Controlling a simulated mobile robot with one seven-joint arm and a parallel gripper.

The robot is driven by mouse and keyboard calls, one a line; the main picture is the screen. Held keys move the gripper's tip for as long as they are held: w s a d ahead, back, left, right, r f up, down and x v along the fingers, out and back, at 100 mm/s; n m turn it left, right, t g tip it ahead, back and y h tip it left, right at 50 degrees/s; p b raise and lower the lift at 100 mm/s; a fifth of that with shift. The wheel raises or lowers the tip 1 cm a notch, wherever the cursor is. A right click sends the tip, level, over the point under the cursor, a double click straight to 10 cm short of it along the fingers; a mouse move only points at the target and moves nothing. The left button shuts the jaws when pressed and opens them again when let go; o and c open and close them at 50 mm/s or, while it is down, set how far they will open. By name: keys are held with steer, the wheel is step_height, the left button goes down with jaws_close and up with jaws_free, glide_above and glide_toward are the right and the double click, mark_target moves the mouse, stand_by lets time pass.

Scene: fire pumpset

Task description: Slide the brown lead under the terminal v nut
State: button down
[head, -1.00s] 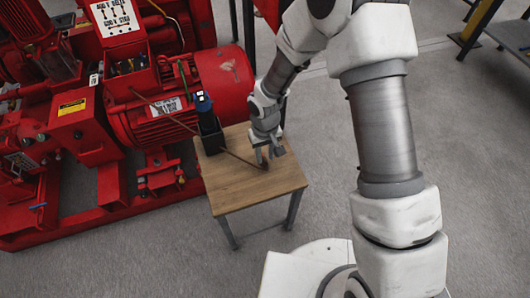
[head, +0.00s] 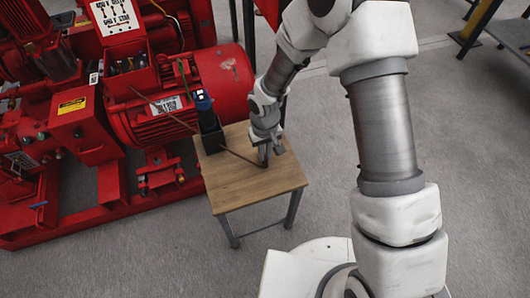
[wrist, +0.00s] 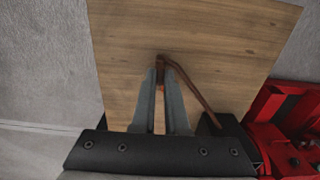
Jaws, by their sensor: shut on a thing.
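My gripper (head: 268,162) is low over the table and points down at the lead's free end. In the wrist view, the two grey fingers of my gripper (wrist: 160,100) are shut on the end part of the brown lead (wrist: 193,87), which bends away to the right. Posts and small parts show inside the terminal box, but the terminal v nut is too small to make out.
The small wooden table (head: 250,190) stands beside the red motor (head: 222,80). A black holder (head: 211,140) with a blue-and-black tool (head: 204,103) stands at its back left corner, close to my gripper. The table's front half is clear.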

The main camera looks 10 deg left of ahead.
step_height(320, 180, up, 9)
steer(key=p, duration=0.6)
steer(key=shift+r, duration=0.2)
